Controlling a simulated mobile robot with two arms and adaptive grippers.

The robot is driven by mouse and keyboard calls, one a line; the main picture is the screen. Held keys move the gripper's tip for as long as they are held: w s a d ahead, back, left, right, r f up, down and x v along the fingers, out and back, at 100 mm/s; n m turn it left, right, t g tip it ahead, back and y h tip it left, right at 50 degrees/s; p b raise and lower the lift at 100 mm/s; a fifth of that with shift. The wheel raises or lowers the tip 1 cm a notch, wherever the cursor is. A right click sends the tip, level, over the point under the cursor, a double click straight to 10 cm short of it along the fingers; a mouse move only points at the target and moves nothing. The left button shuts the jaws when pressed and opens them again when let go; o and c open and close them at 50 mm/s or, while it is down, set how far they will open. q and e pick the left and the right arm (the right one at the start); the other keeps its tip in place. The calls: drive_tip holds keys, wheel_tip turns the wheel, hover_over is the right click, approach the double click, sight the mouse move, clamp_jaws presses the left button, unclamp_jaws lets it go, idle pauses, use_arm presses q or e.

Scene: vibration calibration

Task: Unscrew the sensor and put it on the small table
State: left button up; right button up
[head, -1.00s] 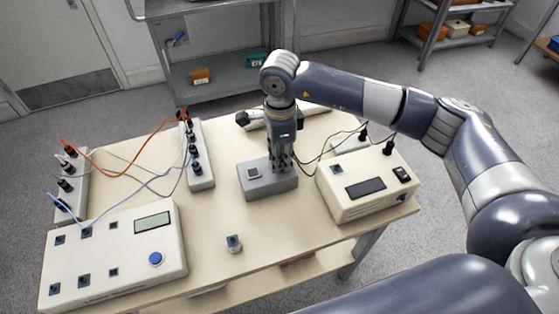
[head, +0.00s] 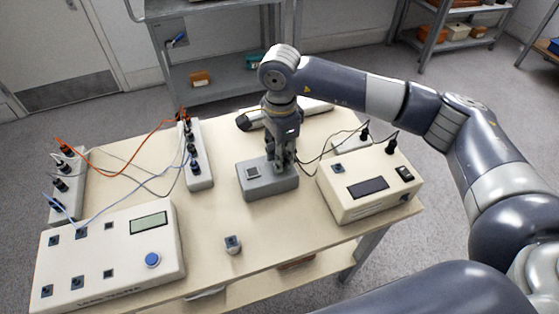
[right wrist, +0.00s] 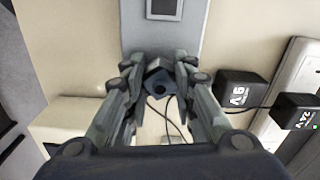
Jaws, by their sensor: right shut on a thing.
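My right gripper (head: 281,163) points down at the grey block (head: 262,186) on the beige-topped table (head: 225,207). In the right wrist view my right gripper (right wrist: 160,88) is shut on a small dark blue-grey cube with a round hole, which looks like the sensor (right wrist: 162,80). The cube sits at the end of the grey block (right wrist: 161,38), touching it or just above it; I cannot tell which. In the head view the fingers hide the sensor. My left gripper is not in view.
A similar small cube (head: 233,244) stands near the table's front edge. A box with a dark display (head: 368,187) is on the right, a panel with a blue knob (head: 110,262) on the left. Power strips (head: 198,157) and loose cables lie behind. Grey shelves (head: 213,70) stand beyond.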

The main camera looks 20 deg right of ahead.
drive_tip(key=shift+s+f+n, duration=0.2)
drive_tip(key=shift+f+n, duration=0.1)
drive_tip(key=o, duration=1.1)
drive_tip(key=shift+w+r, duration=0.1)
drive_tip(key=shift+w+r, duration=0.1)
drive_tip(key=shift+c, duration=0.2)
drive_tip(key=m, duration=0.4)
drive_tip(key=shift+m, duration=0.5)
drive_tip(key=m, duration=0.3)
